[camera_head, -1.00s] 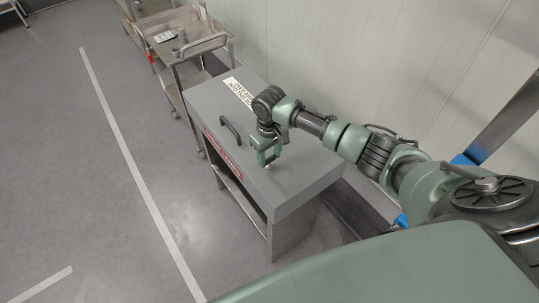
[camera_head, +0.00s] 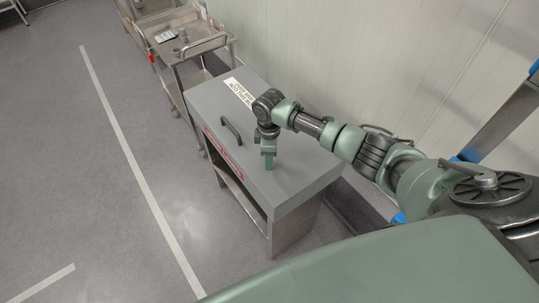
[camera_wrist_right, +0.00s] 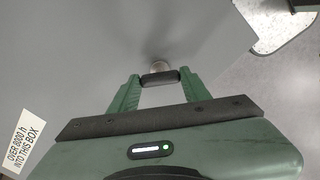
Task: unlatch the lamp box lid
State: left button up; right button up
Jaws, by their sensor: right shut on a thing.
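The lamp box is a grey cabinet with a flat lid (camera_head: 290,180). A black handle (camera_head: 231,131) stands on the lid. My right gripper (camera_head: 269,165) points down at the lid near its front right part, seen edge-on. In the right wrist view, the fingers (camera_wrist_right: 160,80) are shut on the ends of a short dark bar, the latch (camera_wrist_right: 160,77). A small pale round part (camera_wrist_right: 158,66) shows just beyond the bar. In the head view the latch is hidden by the gripper. The lid lies flat on the box. My left gripper is out of view.
A white label (camera_head: 239,91) lies at the lid's back, and a red sign (camera_head: 222,151) is on the box's side. A steel trolley (camera_head: 190,45) stands behind. A pale wall (camera_head: 330,50) runs close along the right. The floor at left is clear.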

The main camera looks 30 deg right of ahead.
jog(key=n, duration=0.3)
jog(key=shift+n, duration=2.3)
jog(key=o, duration=1.4)
jog(key=shift+c, duration=0.2)
jog(key=shift+r+b, duration=1.05)
jog(key=shift+r, duration=2.9)
